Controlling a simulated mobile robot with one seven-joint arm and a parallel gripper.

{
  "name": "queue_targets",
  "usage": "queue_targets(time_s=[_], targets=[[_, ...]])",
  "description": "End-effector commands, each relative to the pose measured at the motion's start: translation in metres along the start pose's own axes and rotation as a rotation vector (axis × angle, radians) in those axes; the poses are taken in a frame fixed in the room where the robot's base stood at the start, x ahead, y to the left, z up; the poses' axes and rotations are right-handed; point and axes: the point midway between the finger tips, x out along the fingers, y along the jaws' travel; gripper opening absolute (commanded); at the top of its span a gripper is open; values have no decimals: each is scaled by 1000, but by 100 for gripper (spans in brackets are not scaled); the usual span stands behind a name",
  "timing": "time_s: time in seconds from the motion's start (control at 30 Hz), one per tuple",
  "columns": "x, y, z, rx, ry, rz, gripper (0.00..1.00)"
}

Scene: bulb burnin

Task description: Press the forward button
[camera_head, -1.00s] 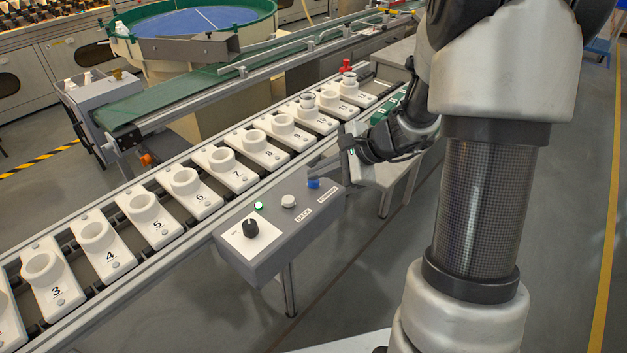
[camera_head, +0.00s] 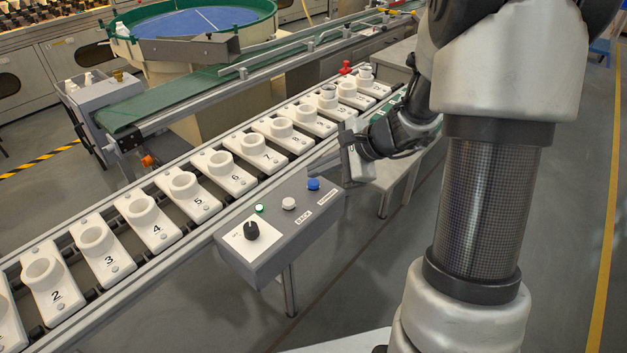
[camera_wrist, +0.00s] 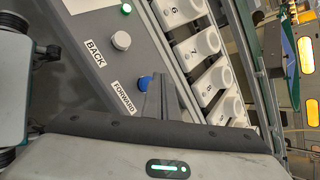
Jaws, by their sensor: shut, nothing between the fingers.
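The blue forward button (camera_head: 313,183) is at the right end of the grey control box (camera_head: 262,262), beside the label FORWARD. In the wrist view the blue button (camera_wrist: 145,82) is just left of the fingertips of my gripper (camera_wrist: 158,76). My gripper's fingers are shut with nothing between them. In the head view my gripper (camera_head: 328,160) reaches from the right, close to the blue button. The finger tips look apart from the button, though the exact gap is hard to tell.
A white BACK button (camera_head: 288,203), a green lamp (camera_head: 259,208) and a black knob (camera_head: 251,230) share the box. A conveyor with numbered white holders (camera_head: 231,180) runs behind it. A red piece (camera_head: 345,67) stands at its far end.

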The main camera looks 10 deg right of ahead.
Motion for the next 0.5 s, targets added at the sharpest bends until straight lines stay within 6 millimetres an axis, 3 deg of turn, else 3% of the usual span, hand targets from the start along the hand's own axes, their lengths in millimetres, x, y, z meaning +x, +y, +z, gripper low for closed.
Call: queue_targets(time_s=[0.23,0.5], targets=[[-4,-3,3,0,0,0,0],[-23,-17,17,0,0,-1,0]])
